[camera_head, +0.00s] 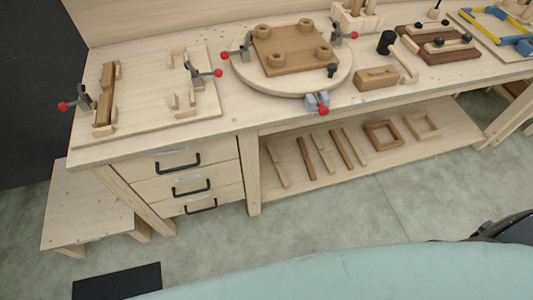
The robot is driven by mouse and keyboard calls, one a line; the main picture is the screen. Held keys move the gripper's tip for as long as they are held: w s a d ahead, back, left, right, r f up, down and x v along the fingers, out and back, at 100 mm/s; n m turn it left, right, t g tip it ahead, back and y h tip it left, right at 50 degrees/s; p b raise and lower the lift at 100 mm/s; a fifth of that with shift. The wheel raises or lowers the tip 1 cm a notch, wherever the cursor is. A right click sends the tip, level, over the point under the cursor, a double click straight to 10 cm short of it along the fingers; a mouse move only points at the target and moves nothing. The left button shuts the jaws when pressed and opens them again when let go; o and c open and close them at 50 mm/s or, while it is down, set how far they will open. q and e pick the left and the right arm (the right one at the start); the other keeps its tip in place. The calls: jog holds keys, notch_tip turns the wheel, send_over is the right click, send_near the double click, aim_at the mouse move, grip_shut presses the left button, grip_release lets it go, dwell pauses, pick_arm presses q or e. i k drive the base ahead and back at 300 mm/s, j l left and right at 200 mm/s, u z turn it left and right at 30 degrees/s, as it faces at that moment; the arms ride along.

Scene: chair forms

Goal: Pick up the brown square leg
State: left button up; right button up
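A brown square bar (105,95), which looks like a leg, lies in wooden holders on a pale jig board (150,120) at the left end of the workbench. A toggle clamp (78,100) with a red knob stands at its left side. Several thin strips lie on the bench's lower shelf; one is a darker brown strip (341,148), and I cannot tell whether it is also a leg. Neither of my grippers shows in the head view.
A round board (245,72) carries a brown square seat piece (290,48) with round rings, between clamps. A mallet (387,43) and a brown block (377,78) lie to its right. Drawers (188,175) and a low stool (85,210) are below. Grey floor in front is clear around a black mat (117,282).

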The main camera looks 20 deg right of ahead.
aim_at(309, 165)
jog(key=l+u, duration=0.3)
jog(key=l, duration=0.15)
jog(key=l+u, duration=0.3)
jog(key=l, duration=0.15)
jog(key=l+u, duration=0.3)
jog(key=l, duration=0.15)
jog(key=k+l+u, duration=0.15)
jog(key=l+u, duration=0.2)
jog(key=k+l+u, duration=0.15)
jog(key=l+u, duration=0.15)
jog(key=l, duration=0.2)
